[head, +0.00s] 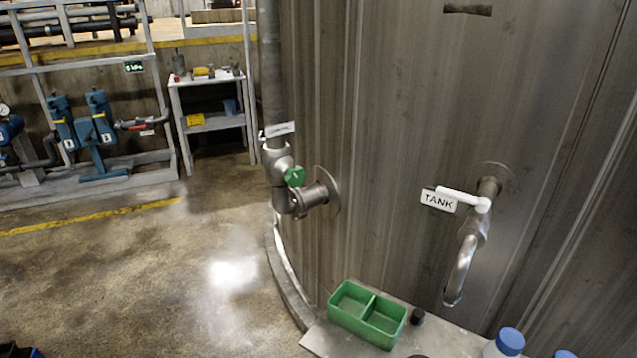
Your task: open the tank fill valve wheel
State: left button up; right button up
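A small green valve wheel (294,176) sits on the front of a grey valve body (277,162). The valve is in the vertical pipe (271,75) at the left side of the big metal tank (400,90). Below the wheel, the pipe turns into the tank wall through a flanged stub (313,196). A white tag (281,130) hangs just above the valve; its text is too small to read. How far the wheel is turned cannot be told. Neither gripper is recognisable in view, and nothing touches the wheel.
A tap with a white lever (462,197) and a "TANK" tag (438,201) sticks out at the right. Below is a ledge with a green two-part tray (367,314) and a blue-capped bottle (508,342). Open floor (160,270) lies left; blue pumps (80,122) and a shelf (210,115) stand behind.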

aim_at(296, 177)
jog(key=i+j+z, duration=0.15)
jog(key=z, duration=0.2)
jog(key=i+j+z, duration=0.1)
jog(key=z, duration=0.25)
jog(key=i+j+z, duration=0.1)
jog(key=j+z, duration=0.3)
jog(key=i+j+z, duration=0.15)
jog(key=j, duration=0.6)
jog(key=i+j+z, duration=0.1)
jog(key=j, duration=0.65)
jog(key=i+j+z, duration=0.15)
jog(key=j, duration=0.65)
jog(key=i+j+z, duration=0.1)
jog(key=j, duration=0.7)
